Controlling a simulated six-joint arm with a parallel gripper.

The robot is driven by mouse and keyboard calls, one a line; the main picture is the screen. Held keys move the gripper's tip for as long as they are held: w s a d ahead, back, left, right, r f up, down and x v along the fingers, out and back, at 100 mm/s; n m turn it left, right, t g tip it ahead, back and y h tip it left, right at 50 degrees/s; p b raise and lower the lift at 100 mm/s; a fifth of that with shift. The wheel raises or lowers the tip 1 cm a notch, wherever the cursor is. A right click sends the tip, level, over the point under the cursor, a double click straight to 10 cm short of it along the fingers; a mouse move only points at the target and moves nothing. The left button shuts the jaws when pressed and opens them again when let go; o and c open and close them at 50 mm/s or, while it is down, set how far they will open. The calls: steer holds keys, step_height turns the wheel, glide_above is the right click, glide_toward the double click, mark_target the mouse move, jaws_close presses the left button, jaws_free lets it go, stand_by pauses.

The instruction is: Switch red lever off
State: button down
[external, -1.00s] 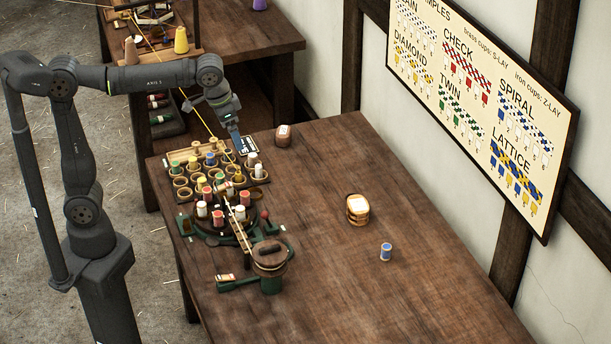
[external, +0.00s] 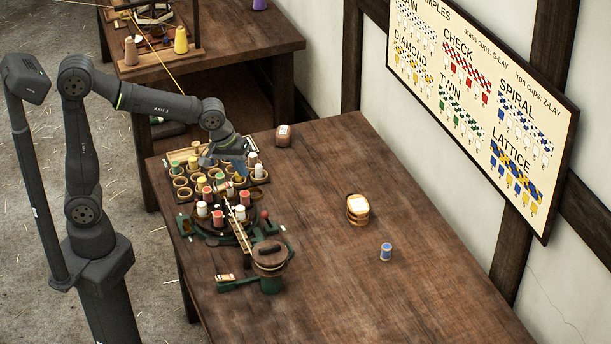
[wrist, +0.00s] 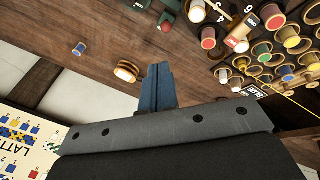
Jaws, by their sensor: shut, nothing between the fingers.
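The red lever (external: 264,214) shows as a small red knob at the right side of the green-based machine (external: 283,250) on the table. In the wrist view a red knob (wrist: 166,24) shows near the top edge, beyond my fingertips and apart from them. My gripper (external: 240,170) is over the rack of bobbins, behind the red lever in the external view. In the wrist view its blue fingers (wrist: 157,72) are together with nothing between them. The lever's shaft and its on or off position are too small to tell.
A rack of cups and bobbins (external: 182,182) stands under my gripper. A barrel-like tub (external: 358,209) and a blue spool (external: 386,252) stand on the table's right side. The table's right half is mostly clear.

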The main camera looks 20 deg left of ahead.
step_height(320, 180, down, 8)
steer(key=a+n, duration=0.2)
steer(key=n, duration=0.4)
steer(key=shift+f+h, duration=0.25)
steer(key=shift+h, duration=0.15)
steer(key=shift+w, duration=0.1)
glide_toward(267, 220)
steer(key=f, duration=0.5)
steer(key=shift+a+f, duration=0.1)
steer(key=shift+a, duration=0.15)
steer(key=shift+w+d+r, duration=0.1)
steer(key=shift+d+r, duration=0.05)
steer(key=shift+r, duration=0.05)
